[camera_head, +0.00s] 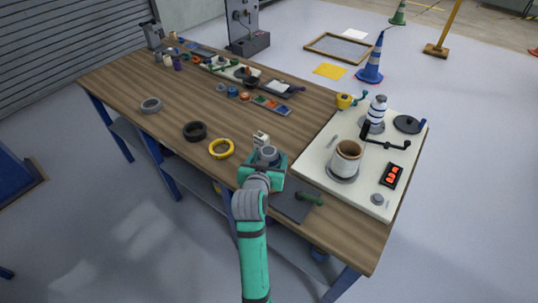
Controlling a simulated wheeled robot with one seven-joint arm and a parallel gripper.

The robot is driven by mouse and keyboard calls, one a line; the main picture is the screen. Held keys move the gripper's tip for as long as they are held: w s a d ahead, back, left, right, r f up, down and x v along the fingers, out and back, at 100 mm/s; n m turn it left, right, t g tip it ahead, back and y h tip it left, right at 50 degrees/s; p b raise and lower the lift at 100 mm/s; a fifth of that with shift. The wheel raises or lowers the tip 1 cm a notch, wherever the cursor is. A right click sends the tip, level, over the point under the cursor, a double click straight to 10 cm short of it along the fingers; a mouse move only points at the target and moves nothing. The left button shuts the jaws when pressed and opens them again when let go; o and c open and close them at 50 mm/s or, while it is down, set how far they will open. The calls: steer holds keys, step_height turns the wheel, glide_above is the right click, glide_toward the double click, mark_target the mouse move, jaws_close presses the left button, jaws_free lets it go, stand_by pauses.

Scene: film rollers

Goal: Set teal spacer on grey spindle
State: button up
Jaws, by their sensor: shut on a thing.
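My gripper (264,164) is over the front part of the wooden bench, left of the white board. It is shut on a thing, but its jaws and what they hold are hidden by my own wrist. I cannot pick out the teal spacer for certain. On the white board (310,156) a beige roll (347,157) stands upright on a grey round base, and a blue-and-white banded piece (376,110) stands on another grey base. I cannot tell which post is the grey spindle. A short grey knob (377,199) is at the board's front right.
A yellow ring (221,149), a black ring (194,131) and a grey ring (150,105) lie on the bench. A green-handled tool (310,198) lies on a dark mat. A black crank (386,142) and a red-lit box (391,175) are on the board. Small parts crowd the far bench.

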steer(key=shift+f, duration=2.1)
steer(key=o, duration=1.2)
steer(key=v, duration=1)
steer(key=shift+s+a+r, duration=0.1)
steer(key=shift+s+r, duration=0.15)
steer(key=shift+s, duration=0.05)
steer(key=shift+f, duration=0.1)
